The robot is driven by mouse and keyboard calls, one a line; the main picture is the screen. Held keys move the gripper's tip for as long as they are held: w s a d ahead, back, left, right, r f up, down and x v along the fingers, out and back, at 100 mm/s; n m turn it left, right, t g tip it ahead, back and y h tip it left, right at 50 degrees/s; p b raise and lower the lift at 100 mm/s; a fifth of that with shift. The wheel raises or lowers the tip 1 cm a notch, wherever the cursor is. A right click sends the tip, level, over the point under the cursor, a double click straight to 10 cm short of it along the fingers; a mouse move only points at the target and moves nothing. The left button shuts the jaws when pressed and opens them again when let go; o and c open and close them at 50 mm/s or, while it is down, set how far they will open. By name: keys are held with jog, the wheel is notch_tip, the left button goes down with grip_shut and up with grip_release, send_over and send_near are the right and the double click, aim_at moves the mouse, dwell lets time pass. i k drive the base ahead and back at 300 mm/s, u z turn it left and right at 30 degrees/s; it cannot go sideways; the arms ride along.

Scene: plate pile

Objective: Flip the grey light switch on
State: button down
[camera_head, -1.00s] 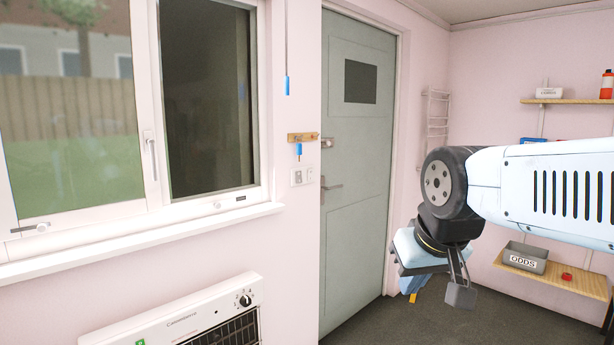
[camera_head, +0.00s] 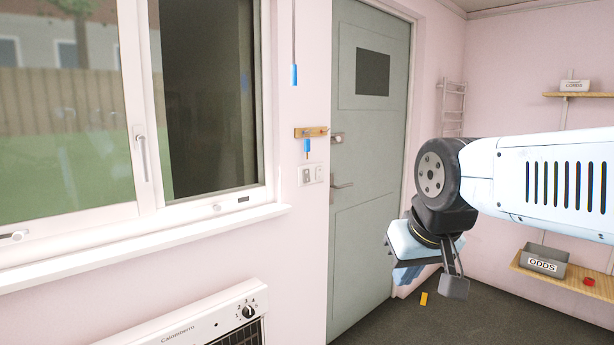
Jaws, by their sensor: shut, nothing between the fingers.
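A small switch plate (camera_head: 312,174) is on the pink wall between the window and the door. The grey light switch (camera_head: 307,175) looks like the darker, left part of this plate, next to a paler part. Its on or off position is too small to tell. My gripper (camera_head: 408,272) is at the end of my arm on the right, pointing down in front of the door and well apart from the switch. It is shut and empty. Its fingertips are partly hidden by its own body.
A wooden peg rail (camera_head: 311,132) with a blue-handled item (camera_head: 307,148) is above the switch. The grey door (camera_head: 370,220) is closed. A heater (camera_head: 190,325) stands below the windowsill (camera_head: 150,242). A yellow block (camera_head: 424,298) lies on the floor. Shelves are at right.

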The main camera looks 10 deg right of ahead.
aim_at(306, 175)
jog(key=u, duration=0.4)
jog(key=i, duration=1.25)
jog(key=z, duration=0.55)
